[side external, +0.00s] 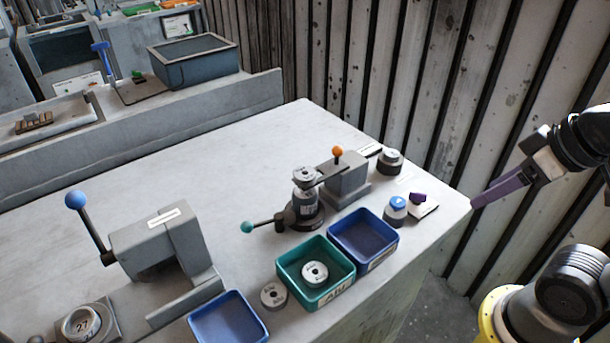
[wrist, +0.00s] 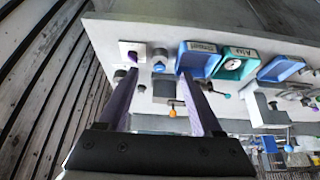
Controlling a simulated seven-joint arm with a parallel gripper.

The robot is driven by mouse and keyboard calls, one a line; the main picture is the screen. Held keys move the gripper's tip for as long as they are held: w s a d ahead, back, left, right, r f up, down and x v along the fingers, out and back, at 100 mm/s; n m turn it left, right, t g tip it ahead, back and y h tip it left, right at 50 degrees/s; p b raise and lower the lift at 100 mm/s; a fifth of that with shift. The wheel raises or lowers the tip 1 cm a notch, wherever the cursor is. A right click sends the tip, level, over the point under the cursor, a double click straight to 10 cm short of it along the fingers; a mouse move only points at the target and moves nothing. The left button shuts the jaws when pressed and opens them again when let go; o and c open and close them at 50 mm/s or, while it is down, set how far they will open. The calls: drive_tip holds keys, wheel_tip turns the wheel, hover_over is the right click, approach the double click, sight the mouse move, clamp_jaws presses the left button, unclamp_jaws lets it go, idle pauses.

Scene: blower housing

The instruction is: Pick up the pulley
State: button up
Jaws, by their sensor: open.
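Which part is the pulley I cannot tell for sure; several round grey parts with a centre hole are in view. One grey ring-like part (side external: 315,273) lies inside the green bin and also shows in the wrist view (wrist: 233,64). A similar part (side external: 273,295) lies on the bench left of the green bin. Another (side external: 304,176) sits on top of the fixture with the teal-knobbed handle. My gripper (side external: 478,200) has purple fingers and is off the bench's right edge, apart from all parts. In the wrist view my gripper (wrist: 159,75) is open and empty.
The green bin (side external: 318,298) stands between two blue bins (side external: 389,247) (side external: 238,331) along the front edge. An orange-knobbed block (side external: 345,180) and a blue-knobbed press (side external: 160,240) rise from the bench.

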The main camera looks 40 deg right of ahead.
drive_tip(key=o, duration=0.3)
drive_tip(key=shift+o, duration=0.2)
